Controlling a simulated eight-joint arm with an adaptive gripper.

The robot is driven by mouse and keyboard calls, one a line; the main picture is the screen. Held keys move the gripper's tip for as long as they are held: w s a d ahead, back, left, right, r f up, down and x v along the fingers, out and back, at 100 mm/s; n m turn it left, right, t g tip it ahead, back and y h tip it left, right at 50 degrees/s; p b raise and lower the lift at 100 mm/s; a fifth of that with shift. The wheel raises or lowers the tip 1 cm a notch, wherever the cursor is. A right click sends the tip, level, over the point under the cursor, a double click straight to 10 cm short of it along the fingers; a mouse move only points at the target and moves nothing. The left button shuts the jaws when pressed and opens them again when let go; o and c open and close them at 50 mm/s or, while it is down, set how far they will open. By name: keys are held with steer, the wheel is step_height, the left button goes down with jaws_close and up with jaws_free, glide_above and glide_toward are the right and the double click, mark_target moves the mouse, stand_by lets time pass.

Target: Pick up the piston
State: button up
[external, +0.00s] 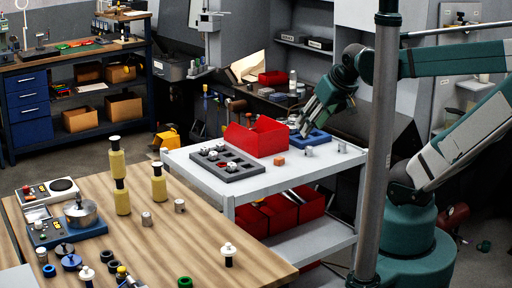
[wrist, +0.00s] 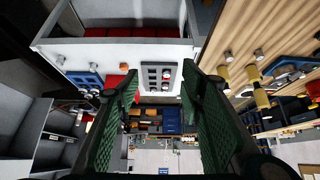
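I cannot tell for sure which part is the piston. Small silver metal parts are on the white cart: one (external: 309,152) near its right front, another (external: 342,147) at its right end, and several in the grey slotted rack (external: 240,171). More silver cylinders (external: 179,205) stand on the wooden table. My gripper (external: 304,129) hangs over the far right side of the cart, beside the blue tray (external: 322,139). In the wrist view my gripper (wrist: 162,88) has its two green fingers wide apart with nothing between them. The rack (wrist: 175,66) shows beyond them.
A red bin (external: 270,136) stands behind the rack, close to my gripper. An orange cube (external: 280,161) lies on the cart (external: 270,187). The wooden table (external: 165,245) at front left holds yellow bottles (external: 159,184) and several small parts. A grey post (external: 376,150) stands in front of my arm.

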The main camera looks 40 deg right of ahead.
steer(key=n+g+b, duration=0.2)
steer(key=n+g, duration=0.5)
steer(key=n, duration=1.4)
glide_above(180, 201)
steer(key=f, duration=2.3)
steer(key=shift+d+f, duration=0.1)
steer(key=shift+d, duration=0.2)
steer(key=shift+a+f, duration=0.3)
steer(key=shift+f, duration=0.1)
steer(key=shift+f, duration=0.1)
